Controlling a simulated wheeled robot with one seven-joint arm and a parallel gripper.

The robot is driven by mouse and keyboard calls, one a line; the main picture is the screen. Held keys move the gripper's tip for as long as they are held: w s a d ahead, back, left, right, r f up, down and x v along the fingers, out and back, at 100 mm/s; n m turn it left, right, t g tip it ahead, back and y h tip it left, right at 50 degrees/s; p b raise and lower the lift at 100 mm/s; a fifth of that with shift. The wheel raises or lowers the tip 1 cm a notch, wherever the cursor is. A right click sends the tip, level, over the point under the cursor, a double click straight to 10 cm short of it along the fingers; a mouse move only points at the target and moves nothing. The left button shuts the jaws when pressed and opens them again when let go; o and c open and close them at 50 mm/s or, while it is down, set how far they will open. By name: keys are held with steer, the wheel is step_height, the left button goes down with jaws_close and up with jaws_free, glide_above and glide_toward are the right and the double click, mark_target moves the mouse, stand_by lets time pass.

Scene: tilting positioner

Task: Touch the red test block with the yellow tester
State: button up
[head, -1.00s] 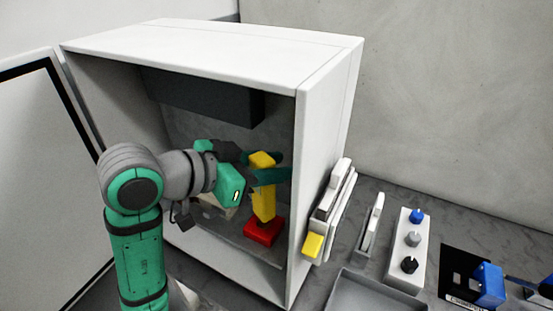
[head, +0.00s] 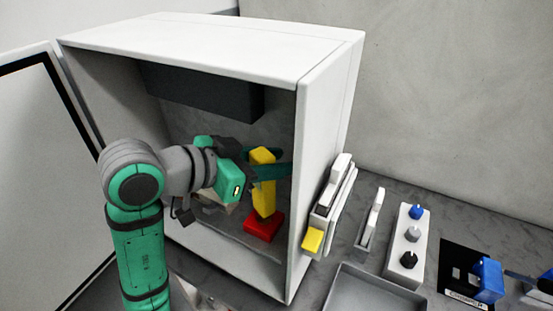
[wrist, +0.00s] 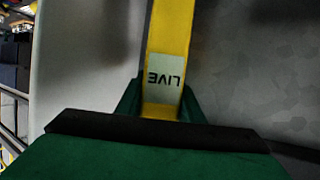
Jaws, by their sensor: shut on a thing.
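The yellow tester (head: 263,195) is upright inside the white cabinet, held in my gripper (head: 265,172). My gripper is shut on its upper part. In the wrist view the tester (wrist: 168,50) runs up from between the green fingers, with a pale label reading LIVE, upside down. The red test block (head: 262,228) lies on the cabinet floor directly under the tester. The tester's lower end meets the block's top in the head view; whether they truly touch I cannot tell. The block is not seen in the wrist view.
The cabinet's right wall (head: 322,150) stands close to my gripper, and a dark box (head: 205,95) hangs above it. The open door (head: 45,170) is at left. Outside at right are a grey tray (head: 365,290) and a panel with knobs (head: 408,245).

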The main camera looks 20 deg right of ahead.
steer(key=shift+a+f, duration=0.1)
steer(key=shift+a, duration=0.05)
steer(key=shift+s+d+f, duration=0.1)
steer(key=shift+s+d, duration=0.1)
steer(key=shift+w+a+f, duration=0.1)
steer(key=shift+a+f, duration=0.05)
stand_by(0.6)
stand_by(0.5)
steer(key=shift+r, duration=3.5)
